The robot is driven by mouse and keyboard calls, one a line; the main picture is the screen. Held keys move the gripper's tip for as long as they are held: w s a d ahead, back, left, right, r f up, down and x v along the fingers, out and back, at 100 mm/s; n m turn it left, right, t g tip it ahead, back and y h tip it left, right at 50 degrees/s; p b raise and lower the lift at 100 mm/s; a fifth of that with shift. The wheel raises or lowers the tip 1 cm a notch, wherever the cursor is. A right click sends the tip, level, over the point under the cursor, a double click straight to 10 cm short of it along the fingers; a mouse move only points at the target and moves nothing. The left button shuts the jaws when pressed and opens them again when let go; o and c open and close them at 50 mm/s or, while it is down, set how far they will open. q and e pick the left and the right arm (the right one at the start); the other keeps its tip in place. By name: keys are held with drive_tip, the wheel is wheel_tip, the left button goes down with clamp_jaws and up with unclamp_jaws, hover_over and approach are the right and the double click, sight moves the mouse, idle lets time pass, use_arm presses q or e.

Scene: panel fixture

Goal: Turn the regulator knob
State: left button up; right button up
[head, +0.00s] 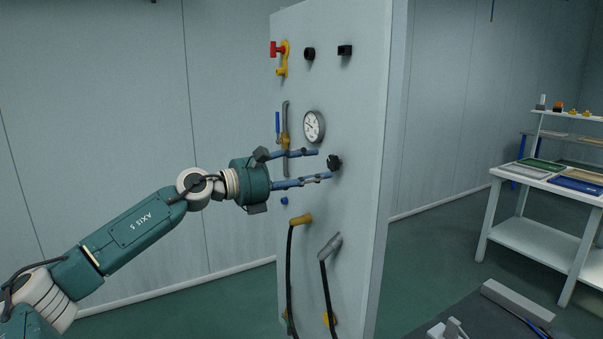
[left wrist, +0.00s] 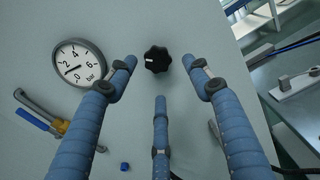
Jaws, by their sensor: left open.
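The regulator knob (head: 334,162) is a small black lobed knob on the face of a pale upright panel (head: 345,240). It also shows in the left wrist view (left wrist: 157,60), with a white mark on its face. My left gripper (head: 325,164) is open, its blue fingers pointing at the panel just short of the knob. In the left wrist view the knob lies between and beyond the fingertips, and no finger is seen touching it. A round pressure gauge (head: 314,126) marked in bar sits above the knob; its needle (left wrist: 72,69) points near 2. My right gripper is not in view.
A valve with a blue lever (head: 278,127) is left of the gauge. A white table (head: 535,238) stands at right.

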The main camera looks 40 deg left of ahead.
use_arm(q)
drive_tip(key=shift+v, duration=1.35)
